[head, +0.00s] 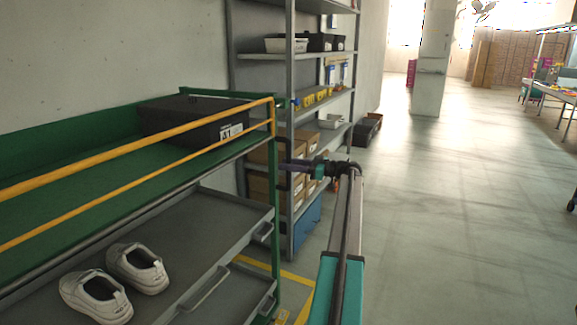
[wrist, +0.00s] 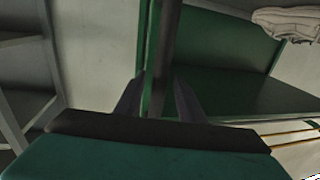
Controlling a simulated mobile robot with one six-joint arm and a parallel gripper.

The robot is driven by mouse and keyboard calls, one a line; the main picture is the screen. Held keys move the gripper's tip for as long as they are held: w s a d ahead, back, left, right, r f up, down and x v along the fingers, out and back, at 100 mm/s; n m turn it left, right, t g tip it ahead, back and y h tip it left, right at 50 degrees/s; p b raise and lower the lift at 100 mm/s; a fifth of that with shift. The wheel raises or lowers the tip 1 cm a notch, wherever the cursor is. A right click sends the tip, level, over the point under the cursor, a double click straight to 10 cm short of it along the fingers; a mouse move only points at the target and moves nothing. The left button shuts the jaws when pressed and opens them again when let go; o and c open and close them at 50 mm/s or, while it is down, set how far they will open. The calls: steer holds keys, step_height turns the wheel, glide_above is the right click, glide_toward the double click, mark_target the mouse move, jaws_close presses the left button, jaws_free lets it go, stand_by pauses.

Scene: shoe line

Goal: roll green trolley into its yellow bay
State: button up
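The green trolley (head: 100,170) stands along the wall at the left of the head view. It has a green top deck, yellow side rails and grey lower trays. My gripper (head: 285,166) is at the trolley's near right-end corner upright. In the wrist view the fingers of my gripper (wrist: 158,98) lie on either side of a dark upright bar (wrist: 166,45), with a green post just behind. I cannot tell whether they press on the bar. Yellow floor tape (head: 290,276) shows beyond and beside the trolley's right end; the rest of that marking is hidden.
A black box (head: 185,118) sits on the top deck and white shoes (head: 138,268) on a lower tray. A grey shelf rack (head: 291,120) with boxes stands just beyond the trolley. A pillar (head: 432,65) stands farther back. The floor to the right is clear.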

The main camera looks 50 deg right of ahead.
steer(key=shift+s+d, duration=0.1)
steer(key=shift+s, duration=0.15)
steer(key=v, duration=1.3)
steer(key=shift+b, duration=0.4)
steer(key=shift+s, duration=0.15)
